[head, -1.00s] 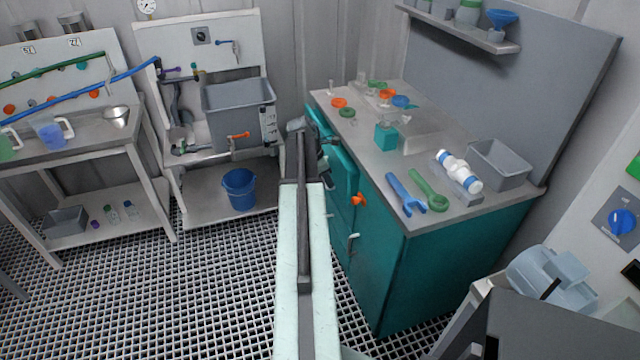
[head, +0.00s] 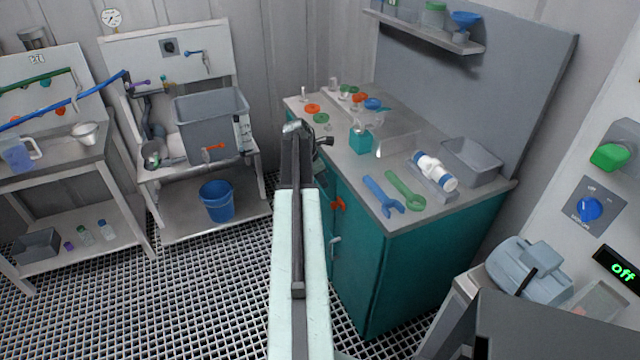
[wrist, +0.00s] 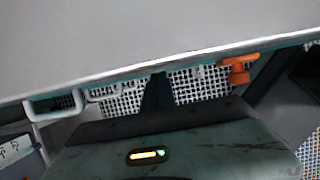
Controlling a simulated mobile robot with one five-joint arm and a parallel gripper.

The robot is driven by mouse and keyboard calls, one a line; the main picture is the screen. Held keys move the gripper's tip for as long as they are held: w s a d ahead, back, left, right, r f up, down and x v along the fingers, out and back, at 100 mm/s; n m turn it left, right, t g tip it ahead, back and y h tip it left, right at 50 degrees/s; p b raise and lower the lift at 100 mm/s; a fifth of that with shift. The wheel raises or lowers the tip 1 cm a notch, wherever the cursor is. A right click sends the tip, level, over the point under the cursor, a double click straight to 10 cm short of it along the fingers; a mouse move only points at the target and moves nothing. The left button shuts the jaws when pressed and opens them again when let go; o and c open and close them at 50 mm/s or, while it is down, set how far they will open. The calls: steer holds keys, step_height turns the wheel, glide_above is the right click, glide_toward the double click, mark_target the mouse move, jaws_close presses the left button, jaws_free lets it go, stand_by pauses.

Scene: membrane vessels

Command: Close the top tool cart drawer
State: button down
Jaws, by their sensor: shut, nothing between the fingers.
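The teal tool cart (head: 425,255) with a grey top stands right of centre in the head view. My arm covers most of its drawer side, so I cannot tell how far the top drawer is out. An orange latch (head: 340,204) and a pale handle (head: 334,241) show on that side. My gripper (head: 310,140) is shut and empty beside the cart's left edge. In the wrist view, my gripper's dark fingers (wrist: 157,93) are together just below a long pale edge of the cart (wrist: 130,72). A white handle (wrist: 55,106) lies left and the orange latch (wrist: 238,69) right.
Wrenches (head: 405,188), a white-blue fitting (head: 436,170) and a grey bin (head: 470,160) rest on the cart top. A sink bench (head: 205,215) stands left, with open grating floor (head: 190,290) before it. A control panel (head: 590,240) is at right.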

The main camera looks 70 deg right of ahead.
steer(key=shift+s+d+r, duration=0.1)
steer(key=shift+s+d, duration=0.1)
steer(key=shift+s, duration=0.35)
steer(key=w+a+r+p, duration=0.6)
steer(key=r+p, duration=0.3)
steer(key=shift+w, duration=0.2)
